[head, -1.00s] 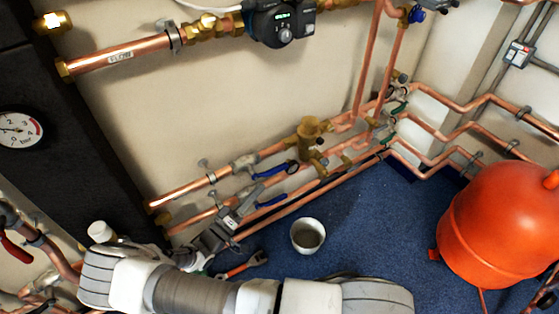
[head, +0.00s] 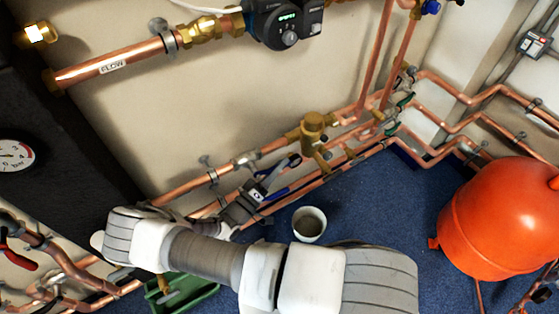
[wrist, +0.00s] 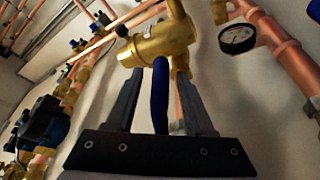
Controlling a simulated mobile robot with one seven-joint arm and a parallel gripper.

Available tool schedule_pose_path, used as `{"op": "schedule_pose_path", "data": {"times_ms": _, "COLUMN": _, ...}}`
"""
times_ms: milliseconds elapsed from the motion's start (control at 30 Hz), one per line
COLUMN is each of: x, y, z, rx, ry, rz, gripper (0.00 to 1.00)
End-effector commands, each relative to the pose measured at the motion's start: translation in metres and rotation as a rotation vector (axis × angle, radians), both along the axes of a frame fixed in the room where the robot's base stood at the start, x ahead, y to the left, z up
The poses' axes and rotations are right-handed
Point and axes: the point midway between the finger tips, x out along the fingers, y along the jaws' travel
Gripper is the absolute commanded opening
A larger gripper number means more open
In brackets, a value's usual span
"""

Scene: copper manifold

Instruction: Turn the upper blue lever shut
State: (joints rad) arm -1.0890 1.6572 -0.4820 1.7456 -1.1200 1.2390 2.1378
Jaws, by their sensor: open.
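The upper blue lever (wrist: 160,100) stands between the two fingers of my gripper (wrist: 157,78) in the wrist view. The fingers are apart, one on each side of it, and I see a gap on both sides. The lever runs from a brass valve body (wrist: 160,45) toward the palm. In the head view my gripper (head: 270,176) reaches the upper pipe run from the lower left and partly hides the upper lever. The lower blue lever (head: 275,194) lies just below the gripper, along the lower pipe.
A brass fitting (head: 313,128) sits on the pipes to the right. A white bucket (head: 309,224) stands on the blue floor beneath my arm. A green tray (head: 190,292) lies at lower left. An orange tank (head: 500,215) stands at right. A gauge (wrist: 238,38) shows in the wrist view.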

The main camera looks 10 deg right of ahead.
Motion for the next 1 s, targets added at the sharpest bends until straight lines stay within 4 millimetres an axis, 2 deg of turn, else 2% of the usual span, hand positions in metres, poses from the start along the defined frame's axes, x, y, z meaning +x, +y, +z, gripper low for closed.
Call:
{"op": "schedule_pose_path", "data": {"times_ms": 300, "x": -0.0002, "y": -0.0008, "z": 0.0000, "rx": 0.001, "ry": 0.001, "rz": 0.001, "gripper": 0.53}}
{"op": "schedule_pose_path", "data": {"times_ms": 600, "x": -0.0001, "y": -0.0005, "z": 0.0001, "rx": 0.001, "ry": 0.001, "rz": 0.001, "gripper": 0.00}}
{"op": "schedule_pose_path", "data": {"times_ms": 1000, "x": 0.0001, "y": -0.0005, "z": 0.0003, "rx": -0.001, "ry": 0.000, "rz": 0.001, "gripper": 0.00}}
